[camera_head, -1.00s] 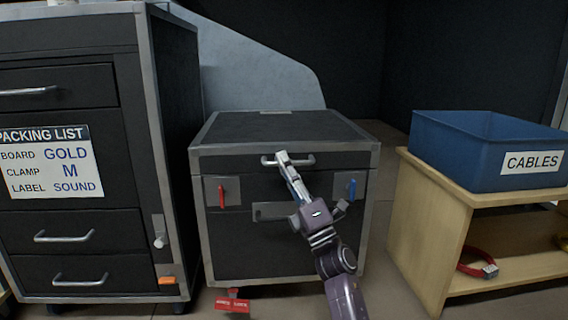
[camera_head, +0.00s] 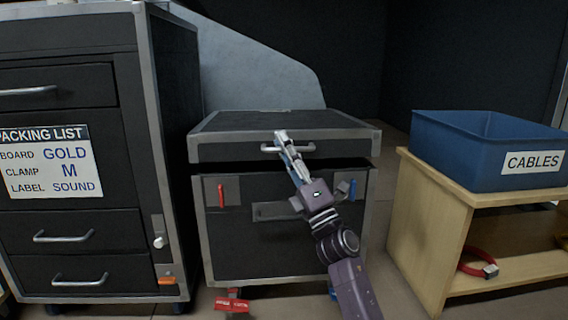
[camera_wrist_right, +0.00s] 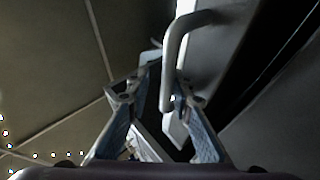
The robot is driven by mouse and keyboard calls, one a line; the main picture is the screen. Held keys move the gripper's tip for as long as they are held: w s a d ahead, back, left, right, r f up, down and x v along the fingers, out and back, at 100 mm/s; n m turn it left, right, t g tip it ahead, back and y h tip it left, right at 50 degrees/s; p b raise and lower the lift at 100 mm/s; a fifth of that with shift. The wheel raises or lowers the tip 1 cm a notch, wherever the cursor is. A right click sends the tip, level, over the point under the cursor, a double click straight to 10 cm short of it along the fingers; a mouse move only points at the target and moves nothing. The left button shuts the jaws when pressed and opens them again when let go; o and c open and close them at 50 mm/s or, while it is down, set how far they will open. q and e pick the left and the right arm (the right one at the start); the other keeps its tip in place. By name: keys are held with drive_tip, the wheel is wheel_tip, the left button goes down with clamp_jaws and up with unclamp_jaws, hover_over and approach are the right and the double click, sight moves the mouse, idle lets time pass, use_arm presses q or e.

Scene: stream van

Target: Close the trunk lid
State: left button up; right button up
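The trunk is a black case (camera_head: 285,243) with metal edges, standing on the floor in the middle of the head view. Its black lid (camera_head: 235,151) is slightly raised, with a dark gap between it and the body along the front. A silver bar handle (camera_head: 303,148) is on the lid's front. My right gripper (camera_head: 281,139) is at this handle, its fingers closed around the bar. In the right wrist view, the handle (camera_wrist_right: 177,52) runs between the two fingers (camera_wrist_right: 168,108); the exact contact is partly hidden. My left gripper is not in view.
A black drawer cabinet (camera_head: 165,110) with a packing list (camera_head: 52,163) stands close on the left. A wooden shelf (camera_head: 432,215) with a blue CABLES bin (camera_head: 475,145) is on the right.

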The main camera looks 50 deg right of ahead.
drive_tip(key=shift+y, duration=0.5)
drive_tip(key=shift+a+r, duration=0.15)
drive_tip(key=shift+r, duration=1.05)
drive_tip(key=shift+a+r, duration=0.15)
drive_tip(key=shift+r, duration=1)
drive_tip(key=shift+d+f+h, duration=0.1)
drive_tip(key=shift+d+h, duration=0.05)
drive_tip(key=shift+h, duration=0.15)
drive_tip(key=shift+s+f+b, duration=0.15)
drive_tip(key=shift+f+b, duration=0.25)
drive_tip(key=shift+f, duration=0.1)
drive_tip(key=s+d+f+b, duration=0.1)
drive_tip(key=s+f, duration=0.3)
drive_tip(key=f, duration=0.2)
drive_tip(key=shift+f+b, duration=0.4)
drive_tip(key=shift+s, duration=0.1)
drive_tip(key=shift+d, duration=0.1)
